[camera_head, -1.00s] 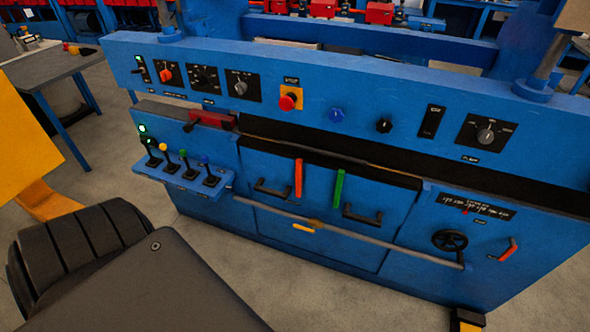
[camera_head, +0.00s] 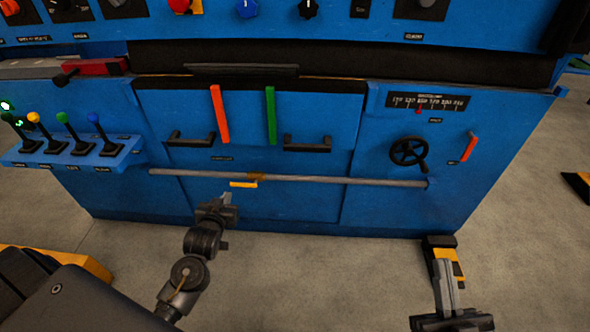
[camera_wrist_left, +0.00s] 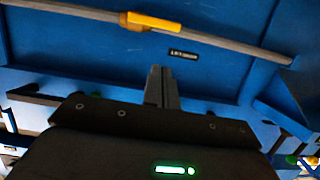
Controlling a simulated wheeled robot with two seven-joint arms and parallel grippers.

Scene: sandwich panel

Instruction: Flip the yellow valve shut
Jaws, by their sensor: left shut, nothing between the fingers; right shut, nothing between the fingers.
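The yellow valve handle (camera_head: 243,184) sits on a grey pipe (camera_head: 330,180) that runs across the front of the blue panel. The handle lies roughly along the pipe, and it also shows at the top of the left wrist view (camera_wrist_left: 155,21). My left gripper (camera_head: 228,200) is shut and empty, just below and slightly left of the handle. In the wrist view its closed fingers (camera_wrist_left: 160,82) point towards the panel, apart from the handle. My right gripper (camera_head: 446,272) is shut and empty at the lower right, well away from the valve.
Red (camera_head: 219,114) and green (camera_head: 270,115) upright bars and two black handles are above the pipe. A black handwheel (camera_head: 408,152) and a red lever (camera_head: 468,147) are to the right. A shelf of coloured-knob levers (camera_head: 70,147) juts out at left. Open floor lies below the panel.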

